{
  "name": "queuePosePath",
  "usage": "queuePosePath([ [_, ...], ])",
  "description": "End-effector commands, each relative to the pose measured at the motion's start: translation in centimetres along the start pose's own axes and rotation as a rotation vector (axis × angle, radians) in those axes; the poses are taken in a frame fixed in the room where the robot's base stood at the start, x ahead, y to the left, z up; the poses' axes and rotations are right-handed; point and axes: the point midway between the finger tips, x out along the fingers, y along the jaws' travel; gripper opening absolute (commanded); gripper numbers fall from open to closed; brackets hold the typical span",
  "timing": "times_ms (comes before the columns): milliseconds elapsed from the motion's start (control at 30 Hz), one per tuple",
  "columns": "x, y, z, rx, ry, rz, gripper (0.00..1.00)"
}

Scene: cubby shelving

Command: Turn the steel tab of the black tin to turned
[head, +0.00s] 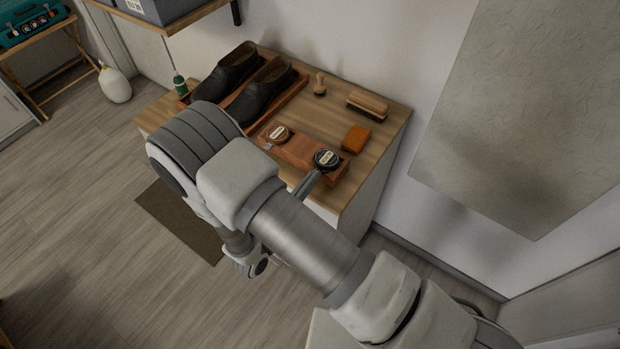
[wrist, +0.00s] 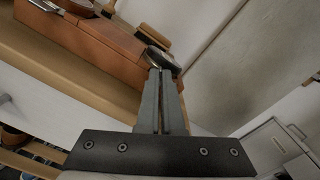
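The black tin (head: 326,158), with a pale label on its lid, sits at the right end of a reddish wooden block on the wooden top. In the wrist view the tin (wrist: 159,57) shows edge-on, just beyond my fingertips. My gripper (wrist: 161,72) has its two fingers close together, with only a thin gap between them. The tips are at the tin's near edge.
A brown tin (head: 278,133) sits at the left of the wooden block (head: 300,151). An orange block (head: 356,138), a wooden brush (head: 368,104), a small brush (head: 319,84) and black shoes (head: 262,92) on a tray stand behind. The wall closes off the back.

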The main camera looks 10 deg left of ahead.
Motion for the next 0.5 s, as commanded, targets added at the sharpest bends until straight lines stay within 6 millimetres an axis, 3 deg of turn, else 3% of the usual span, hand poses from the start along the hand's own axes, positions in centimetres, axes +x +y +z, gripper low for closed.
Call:
queuePosePath([
  [500, 0.03, 0.02, 0.01, 0.14, -0.001, -0.008, 0.0],
])
